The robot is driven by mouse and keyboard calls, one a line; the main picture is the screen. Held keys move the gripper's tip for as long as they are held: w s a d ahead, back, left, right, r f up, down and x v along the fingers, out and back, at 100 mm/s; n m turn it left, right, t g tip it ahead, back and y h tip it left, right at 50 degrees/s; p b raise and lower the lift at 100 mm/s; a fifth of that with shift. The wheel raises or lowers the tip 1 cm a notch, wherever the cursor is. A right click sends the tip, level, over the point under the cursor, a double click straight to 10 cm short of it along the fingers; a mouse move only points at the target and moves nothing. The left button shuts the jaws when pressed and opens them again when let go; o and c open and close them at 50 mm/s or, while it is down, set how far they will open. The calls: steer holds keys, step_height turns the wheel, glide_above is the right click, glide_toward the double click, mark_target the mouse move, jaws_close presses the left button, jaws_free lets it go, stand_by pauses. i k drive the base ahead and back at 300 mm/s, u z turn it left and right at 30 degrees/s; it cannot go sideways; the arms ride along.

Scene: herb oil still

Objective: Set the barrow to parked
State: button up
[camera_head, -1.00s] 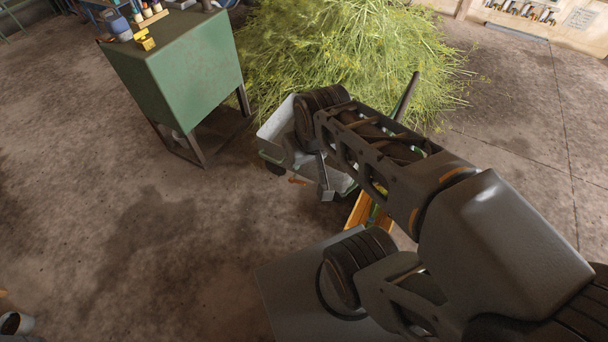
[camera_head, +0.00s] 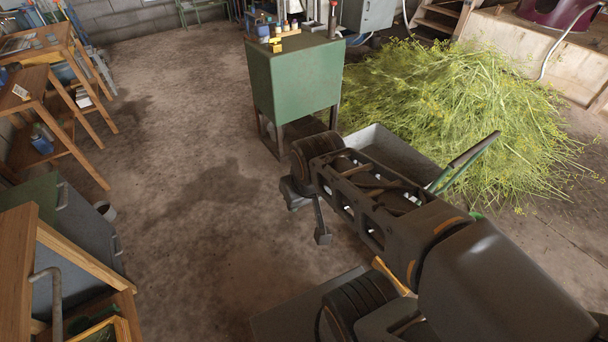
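The barrow stands on the floor right of centre, behind my arm. Its grey metal tray (camera_head: 395,147) shows above the arm, and a dark handle with green on it (camera_head: 466,162) sticks up to the right. My arm hides the barrow's lower parts, so I cannot see its wheel or legs. My gripper (camera_head: 308,216) hangs over bare floor to the left of the barrow. Its two fingers are apart with nothing between them, and it does not touch the barrow.
A green metal cabinet (camera_head: 296,80) on legs stands behind the gripper, with small items on top. A large heap of cut herbs (camera_head: 460,105) lies behind the barrow. Wooden shelves (camera_head: 65,105) line the left. The floor (camera_head: 180,190) at centre left is clear.

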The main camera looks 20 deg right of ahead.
mark_target(394, 153)
steer(key=z, duration=0.35)
steer(key=i, duration=0.45)
steer(key=z, duration=0.55)
steer(key=i, duration=0.95)
steer(key=u, duration=0.6)
steer(key=i, duration=0.8)
steer(key=u, duration=0.6)
